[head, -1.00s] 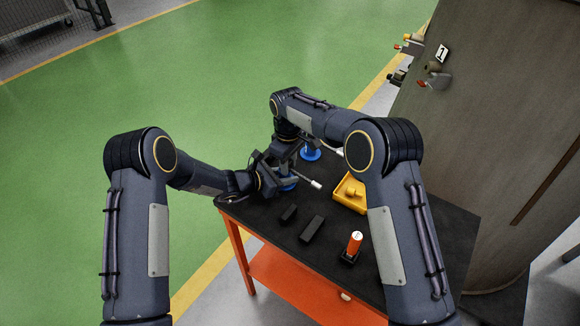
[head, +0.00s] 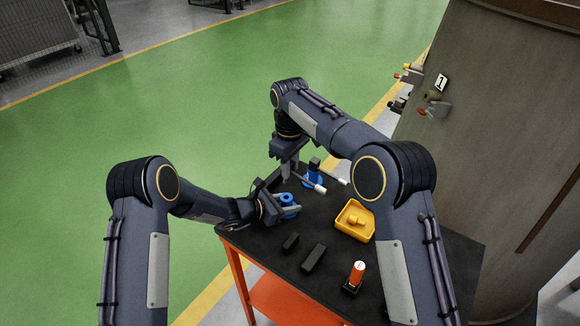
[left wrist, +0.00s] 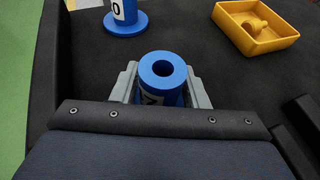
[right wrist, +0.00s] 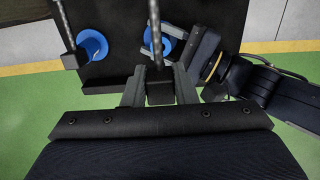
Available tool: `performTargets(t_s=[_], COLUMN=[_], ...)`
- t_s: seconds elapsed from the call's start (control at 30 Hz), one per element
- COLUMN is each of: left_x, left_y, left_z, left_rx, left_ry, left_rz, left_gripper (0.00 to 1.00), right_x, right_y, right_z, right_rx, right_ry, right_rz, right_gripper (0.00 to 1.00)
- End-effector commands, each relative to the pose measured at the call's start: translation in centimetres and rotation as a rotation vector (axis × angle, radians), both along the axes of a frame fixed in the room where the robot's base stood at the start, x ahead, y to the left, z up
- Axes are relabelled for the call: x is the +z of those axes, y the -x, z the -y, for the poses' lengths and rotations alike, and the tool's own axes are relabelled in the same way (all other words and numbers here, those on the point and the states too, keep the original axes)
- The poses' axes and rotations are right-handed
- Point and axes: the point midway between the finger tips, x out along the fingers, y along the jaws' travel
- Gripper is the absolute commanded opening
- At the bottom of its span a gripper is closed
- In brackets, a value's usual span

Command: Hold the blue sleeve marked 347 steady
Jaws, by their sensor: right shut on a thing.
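The blue sleeve (head: 287,198) stands upright near the left edge of the black table top. In the left wrist view the sleeve (left wrist: 161,68) shows its open bore and part of a white label; the full number cannot be read. My left gripper (left wrist: 161,88) has one finger on each side of it, seemingly with narrow gaps. My right gripper (head: 287,174) is above and behind the sleeve. In the right wrist view my right gripper (right wrist: 159,88) is shut on the black block (right wrist: 160,92) of a tool with a metal rod (right wrist: 155,25).
A second blue sleeve (left wrist: 126,20), with a similar tool at it, stands farther back. A yellow tray (head: 343,228) is to the right. Two black blocks (head: 291,242) (head: 313,257) and an orange cylinder (head: 358,270) in a black holder are toward the front.

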Motion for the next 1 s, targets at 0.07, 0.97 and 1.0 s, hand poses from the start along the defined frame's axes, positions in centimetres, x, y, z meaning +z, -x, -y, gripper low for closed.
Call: performTargets(t_s=[0.07,0.97,1.0], left_x=[0.0,3.8,4.0], left_y=[0.0,4.7,4.9], left_z=[0.0,-7.9,-8.3], left_rx=[0.0,0.004,0.003], left_ry=[0.0,0.001,0.0], left_rz=[0.0,0.001,0.002], left_gripper=[0.51,0.57,0.57], right_x=[0.0,0.0,0.0], right_y=[0.0,0.0,0.0], right_z=[0.0,0.0,0.0], right_rx=[0.0,0.0,0.0], right_ry=[0.0,0.0,0.0], right_rz=[0.0,0.0,0.0], right_gripper=[0.01,0.01,0.01])
